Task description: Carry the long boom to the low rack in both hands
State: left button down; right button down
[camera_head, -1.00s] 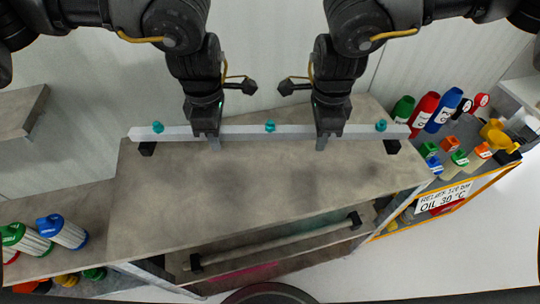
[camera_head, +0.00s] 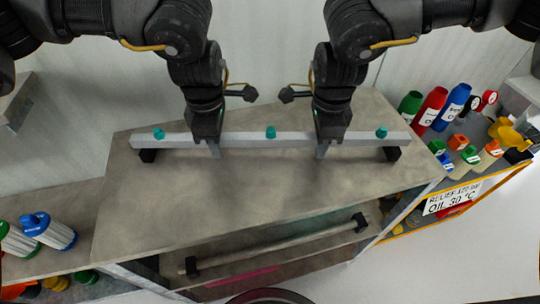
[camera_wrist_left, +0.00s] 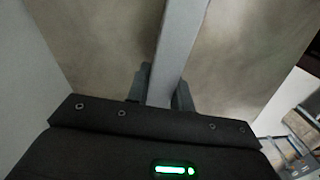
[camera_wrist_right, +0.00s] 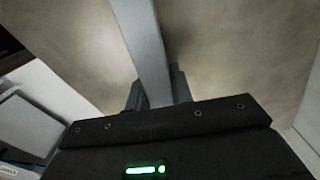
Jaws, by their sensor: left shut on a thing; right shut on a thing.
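The long boom (camera_head: 270,140) is a light grey bar with teal knobs on top, lying across the upper bench top (camera_head: 200,210) above two black supports near its ends. My left gripper (camera_head: 213,146) is shut on it left of the middle, and my right gripper (camera_head: 323,148) is shut on it right of the middle. The boom also shows between the fingers in the left wrist view (camera_wrist_left: 178,50) and the right wrist view (camera_wrist_right: 146,45). The low rack (camera_head: 278,246) under the bench has black end blocks and a long bar or rail. Whether the boom touches its supports is unclear.
Red and blue bottles (camera_head: 430,108) and small coloured caps stand at the right, above an oil sign (camera_head: 452,198). Filter canisters (camera_head: 48,230) stand at the left. A shelf edge (camera_head: 14,100) juts in at the far left. The bench front is clear.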

pick_arm(q)
jog(key=c, duration=1.2)
grip_release()
jog(key=shift+c, duration=0.2)
pick_arm(e)
jog(key=c, duration=1.2)
grip_release()
jog(key=shift+c, duration=0.2)
pick_arm(q)
jog(key=shift+r, duration=0.1)
jog(key=shift+r, duration=0.3)
notch_tip(320, 180, up, 11)
pick_arm(e)
notch_tip(320, 180, up, 12)
pick_arm(q)
jog(key=shift+s+a, duration=0.1)
jog(key=shift+s, duration=0.05)
pick_arm(e)
jog(key=shift+a, duration=0.1)
